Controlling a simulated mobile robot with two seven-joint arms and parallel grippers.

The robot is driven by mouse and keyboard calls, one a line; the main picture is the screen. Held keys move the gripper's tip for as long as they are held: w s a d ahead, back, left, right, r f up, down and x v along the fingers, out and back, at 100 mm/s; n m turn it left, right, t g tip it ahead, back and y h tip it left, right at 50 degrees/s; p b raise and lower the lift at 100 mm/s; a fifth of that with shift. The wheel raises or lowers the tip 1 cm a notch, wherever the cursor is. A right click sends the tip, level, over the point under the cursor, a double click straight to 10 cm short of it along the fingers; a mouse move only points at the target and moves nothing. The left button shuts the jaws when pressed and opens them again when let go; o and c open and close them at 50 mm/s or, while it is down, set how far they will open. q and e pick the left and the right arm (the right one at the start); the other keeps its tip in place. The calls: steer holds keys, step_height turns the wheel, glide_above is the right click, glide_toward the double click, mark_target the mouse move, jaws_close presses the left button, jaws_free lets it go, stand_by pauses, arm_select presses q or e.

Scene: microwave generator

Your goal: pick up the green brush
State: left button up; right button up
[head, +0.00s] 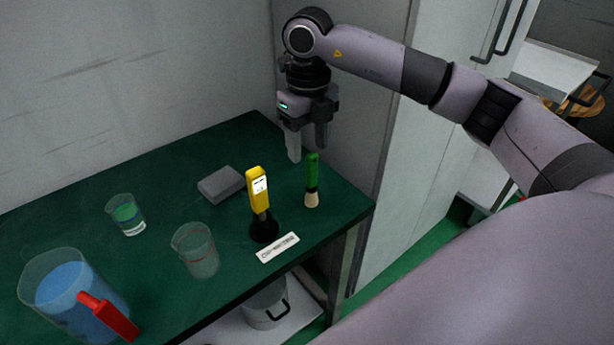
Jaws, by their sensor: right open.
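The green brush (312,179) stands upright on the dark green tabletop (165,275), near its right end. Its handle is green and its pale bristles point down. My right gripper (307,155) is above and behind the brush, with its fingers pointing down. It is open and holds nothing. The fingertips look close to the top of the brush handle, but I cannot tell the exact gap in depth. My left gripper is not in view.
A yellow meter (257,190) on a black stand is just left of the brush, with a white label (278,248) in front. A grey block (221,184), glass beakers (197,252) (126,215) and a blue-filled jug (68,290) are further left. Walls border the table behind.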

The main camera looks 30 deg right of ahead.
mark_target(312, 167)
steer(key=f, duration=0.4)
steer(key=shift+s+d+f, duration=0.25)
steer(key=shift+s+f, duration=0.15)
steer(key=shift+w+f, duration=0.1)
steer(key=shift+f, duration=0.4)
jaws_close()
